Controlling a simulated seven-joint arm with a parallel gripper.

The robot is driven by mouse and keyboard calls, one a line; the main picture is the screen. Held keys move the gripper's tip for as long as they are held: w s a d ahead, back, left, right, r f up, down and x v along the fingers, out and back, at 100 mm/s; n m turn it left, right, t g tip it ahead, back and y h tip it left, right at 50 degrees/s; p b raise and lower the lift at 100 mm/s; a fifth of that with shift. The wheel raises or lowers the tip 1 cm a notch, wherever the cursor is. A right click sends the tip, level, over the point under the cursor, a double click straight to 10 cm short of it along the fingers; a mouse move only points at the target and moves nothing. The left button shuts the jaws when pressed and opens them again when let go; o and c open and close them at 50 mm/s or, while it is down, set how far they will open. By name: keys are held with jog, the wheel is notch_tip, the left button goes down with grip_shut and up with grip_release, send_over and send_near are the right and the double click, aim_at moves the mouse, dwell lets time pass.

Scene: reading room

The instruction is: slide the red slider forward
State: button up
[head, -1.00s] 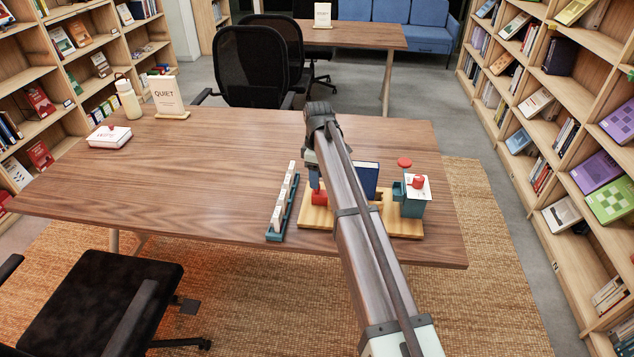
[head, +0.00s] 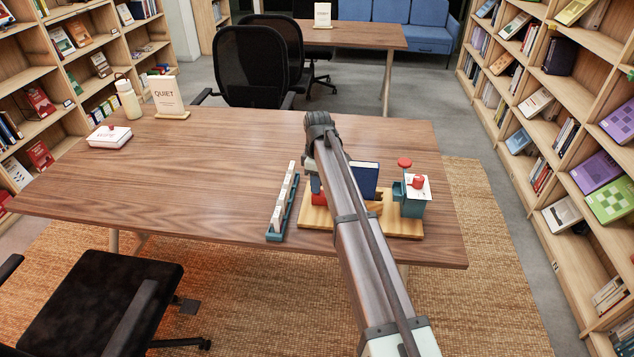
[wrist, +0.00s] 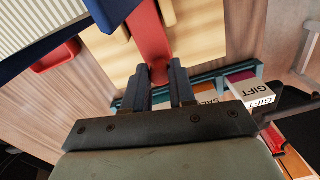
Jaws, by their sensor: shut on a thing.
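The red slider (head: 318,199) sits at the left end of a light wooden board (head: 390,226) on the desk, partly hidden by my arm in the head view. In the wrist view the red slider (wrist: 149,45) is a long red piece running up from between the fingertips along a pale wooden surface (wrist: 198,35). My gripper (wrist: 160,80) has its two dark fingers shut on its near end. In the head view my gripper (head: 315,184) is mostly behind my arm.
A blue book (head: 364,180) stands on the board, right of the slider. A teal box (head: 413,206) with red-topped parts is at the board's right. A teal rack of pale blocks (head: 283,203) lies close on the left. The desk's (head: 200,165) middle is clear.

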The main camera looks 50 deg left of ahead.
grip_shut()
jog(key=shift+w+d, duration=0.95)
jog(key=o, duration=0.7)
grip_release()
jog(key=shift+c, duration=0.2)
notch_tip(320, 180, up, 14)
jog(key=shift+w+a, duration=0.15)
